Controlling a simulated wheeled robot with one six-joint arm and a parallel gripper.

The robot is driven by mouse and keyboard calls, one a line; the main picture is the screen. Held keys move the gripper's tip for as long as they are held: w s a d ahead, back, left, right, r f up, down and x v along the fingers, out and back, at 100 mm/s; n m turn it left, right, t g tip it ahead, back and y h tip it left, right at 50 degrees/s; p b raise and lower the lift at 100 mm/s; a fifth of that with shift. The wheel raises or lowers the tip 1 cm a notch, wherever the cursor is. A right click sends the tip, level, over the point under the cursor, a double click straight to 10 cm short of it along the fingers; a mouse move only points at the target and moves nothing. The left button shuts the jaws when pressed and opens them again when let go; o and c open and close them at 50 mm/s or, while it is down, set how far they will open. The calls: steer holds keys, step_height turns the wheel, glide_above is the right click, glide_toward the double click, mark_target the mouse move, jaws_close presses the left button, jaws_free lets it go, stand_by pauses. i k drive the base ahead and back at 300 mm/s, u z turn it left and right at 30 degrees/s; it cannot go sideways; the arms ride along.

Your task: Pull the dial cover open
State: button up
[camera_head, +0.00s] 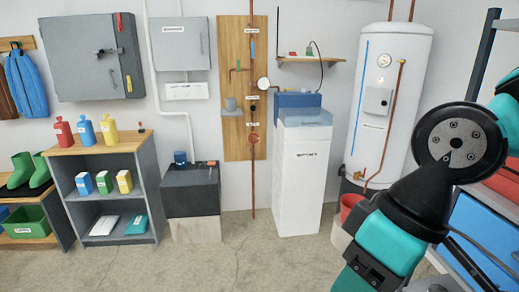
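I cannot tell for certain which part is the dial cover. A small light-grey box (378,100) with a dark mark on its front is fixed to the white tank (408,110) at the right; it looks closed. A round dial (384,60) sits above it on the tank. Another round white gauge (262,83) is on the pipe at the wooden wall panel (232,60). A translucent blue lid (306,117) tops the white cabinet (300,170) between them. My teal and black arm shows at the right; my gripper is not visible.
Shelves (108,190) with bottles and boxes stand left, beside a dark grey box (190,188). Closed grey wall cabinets (90,60) hang above. A red bucket (350,205) stands before the tank. The concrete floor (230,260) is clear in the middle.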

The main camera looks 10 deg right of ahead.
mark_target(377, 101)
steer(key=i, duration=3.2)
steer(key=z, duration=1.3)
